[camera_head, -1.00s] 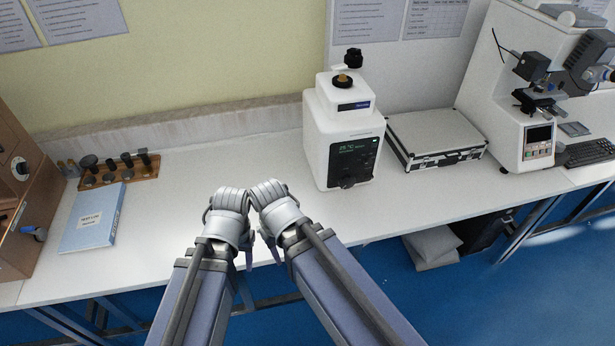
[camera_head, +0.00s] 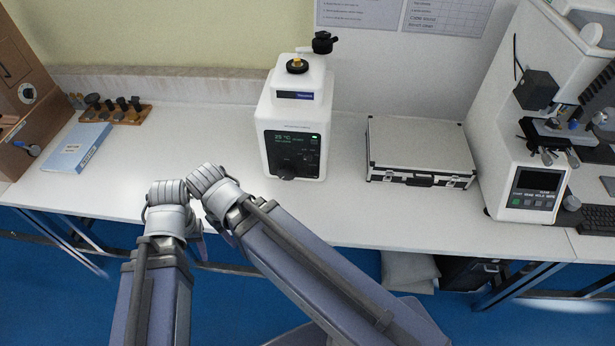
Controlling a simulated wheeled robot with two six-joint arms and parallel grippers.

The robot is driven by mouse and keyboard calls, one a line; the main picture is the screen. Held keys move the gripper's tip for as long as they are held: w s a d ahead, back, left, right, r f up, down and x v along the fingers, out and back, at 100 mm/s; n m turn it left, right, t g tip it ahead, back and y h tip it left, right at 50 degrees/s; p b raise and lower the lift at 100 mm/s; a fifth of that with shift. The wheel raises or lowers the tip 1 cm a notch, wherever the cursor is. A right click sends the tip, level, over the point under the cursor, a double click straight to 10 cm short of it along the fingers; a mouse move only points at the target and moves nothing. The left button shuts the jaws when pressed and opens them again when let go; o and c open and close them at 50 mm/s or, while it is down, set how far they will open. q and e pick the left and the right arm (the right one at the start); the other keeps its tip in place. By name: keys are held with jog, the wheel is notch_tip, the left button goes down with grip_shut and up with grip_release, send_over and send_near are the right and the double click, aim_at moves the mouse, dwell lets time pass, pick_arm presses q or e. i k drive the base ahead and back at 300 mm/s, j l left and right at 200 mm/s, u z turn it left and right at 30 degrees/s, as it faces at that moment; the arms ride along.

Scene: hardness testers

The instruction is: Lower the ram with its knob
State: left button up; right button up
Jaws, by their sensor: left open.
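A white mounting-press-like machine (camera_head: 297,105) stands upright on the bench, with a lit display reading 25 °C. Its front has a dark panel with a black knob (camera_head: 288,168) low down. On top is a black ring with a brass-coloured piece (camera_head: 297,65) in it, and a black cap or knob (camera_head: 323,42) on a side arm. The ram itself cannot be told apart. My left gripper (camera_head: 166,192) is open at the bench's front edge, left of the machine and apart from it. My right gripper (camera_head: 208,180) is beside it, also apart; its fingers are hidden.
A silver case (camera_head: 418,145) lies right of the machine. A hardness tester (camera_head: 545,110) with a screen stands at the far right. A blue book (camera_head: 78,150) and a wooden rack (camera_head: 118,113) lie at left. The bench between my grippers and the machine is clear.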

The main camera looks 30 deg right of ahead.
aim_at(286, 173)
jog(key=k+l, duration=0.15)
jog(key=l, duration=0.2)
jog(key=k+l, duration=0.15)
jog(key=l, duration=0.25)
jog(key=k+l, duration=0.15)
jog(key=l, duration=0.2)
jog(key=k+l, duration=0.1)
jog(key=l, duration=0.25)
jog(key=k+l, duration=0.15)
jog(key=l, duration=0.2)
